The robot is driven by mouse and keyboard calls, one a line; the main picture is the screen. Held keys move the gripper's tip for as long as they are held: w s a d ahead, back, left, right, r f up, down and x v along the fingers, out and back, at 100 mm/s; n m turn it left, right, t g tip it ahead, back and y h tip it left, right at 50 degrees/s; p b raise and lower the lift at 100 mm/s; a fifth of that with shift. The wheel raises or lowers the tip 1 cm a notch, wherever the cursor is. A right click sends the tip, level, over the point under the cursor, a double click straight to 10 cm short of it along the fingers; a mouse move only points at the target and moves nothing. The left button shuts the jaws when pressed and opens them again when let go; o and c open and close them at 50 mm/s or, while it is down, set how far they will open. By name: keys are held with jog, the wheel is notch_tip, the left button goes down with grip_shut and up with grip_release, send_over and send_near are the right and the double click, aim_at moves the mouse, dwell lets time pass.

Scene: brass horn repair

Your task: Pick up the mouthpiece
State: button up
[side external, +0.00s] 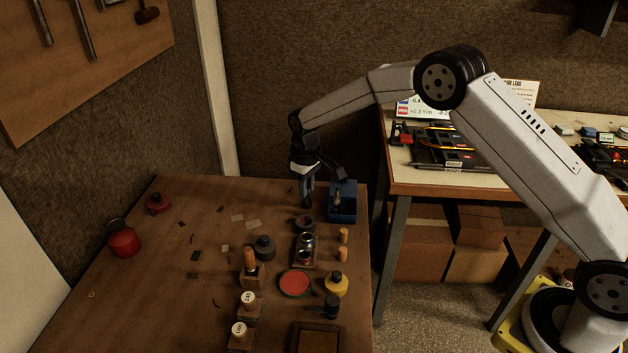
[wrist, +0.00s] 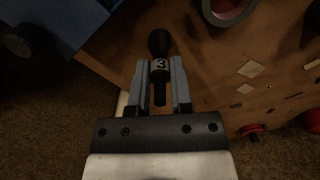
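My gripper (wrist: 161,68) points down over the far right of the wooden table, and it shows in the side view (side external: 306,203). The bulb points away from my palm. I cannot tell for sure whether this is the mouthpiece. In the side view, shiny cup-like metal pieces (side external: 306,239) stand in a small holder just in front of my gripper.
A blue box (side external: 342,211) is close to the right of my gripper. Round tins, a red pad (side external: 296,283), a yellow bottle (side external: 337,285) and labelled blocks (side external: 247,300) crowd the table's right half. Red containers (side external: 124,239) are at left. The left front is mostly clear.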

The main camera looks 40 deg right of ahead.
grip_shut()
jog(key=shift+r, duration=0.25)
jog(key=shift+r, duration=3.7)
